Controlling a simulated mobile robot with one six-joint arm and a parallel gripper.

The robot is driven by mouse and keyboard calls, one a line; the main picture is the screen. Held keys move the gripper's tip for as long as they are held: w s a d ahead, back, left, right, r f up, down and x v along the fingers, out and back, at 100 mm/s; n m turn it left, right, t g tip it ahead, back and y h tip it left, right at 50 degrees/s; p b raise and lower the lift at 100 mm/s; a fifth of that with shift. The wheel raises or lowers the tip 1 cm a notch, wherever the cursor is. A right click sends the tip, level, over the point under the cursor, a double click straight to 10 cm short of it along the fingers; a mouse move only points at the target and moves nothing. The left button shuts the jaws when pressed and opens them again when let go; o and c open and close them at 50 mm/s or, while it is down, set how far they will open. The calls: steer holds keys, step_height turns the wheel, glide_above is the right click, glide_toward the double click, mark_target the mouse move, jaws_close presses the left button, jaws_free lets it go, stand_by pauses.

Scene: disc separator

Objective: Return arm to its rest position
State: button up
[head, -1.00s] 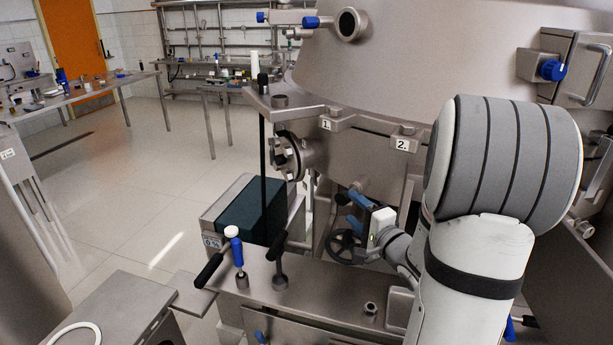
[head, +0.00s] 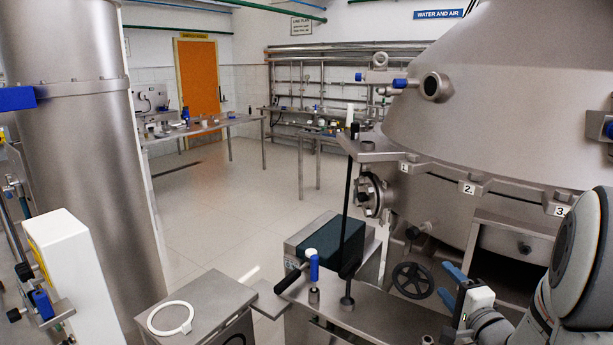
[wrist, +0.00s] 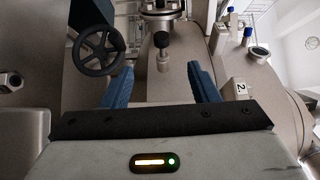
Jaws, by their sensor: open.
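My gripper (head: 447,284) has blue fingers and a pale body and shows at the lower right of the head view, in front of the disc separator (head: 500,95). In the wrist view its two blue fingers (wrist: 160,85) stand wide apart with nothing between them. A dark handwheel (head: 412,280) is just left of the gripper in the head view. It also shows beyond the left finger in the wrist view (wrist: 98,48). Part of my arm fills the lower right of the head view.
A steel bench (head: 385,325) with upright handles lies below the gripper. A steel table (head: 205,295) with a white ring (head: 170,318) stands lower left. A tall steel column (head: 85,130) rises at left. The tiled floor (head: 215,215) between is clear.

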steer(key=s+a+n+g+h, duration=0.1)
steer(key=s+a+n+g, duration=0.6)
steer(key=s, duration=0.3)
steer(key=s+a+n+g+h, duration=0.1)
steer(key=s+a+n+g, duration=0.6)
steer(key=s, duration=0.4)
steer(key=shift+a+f+n+h, duration=0.3)
steer(key=shift+a+n+h, duration=0.1)
steer(key=shift+a+n, duration=0.45)
steer(key=shift+d, duration=0.1)
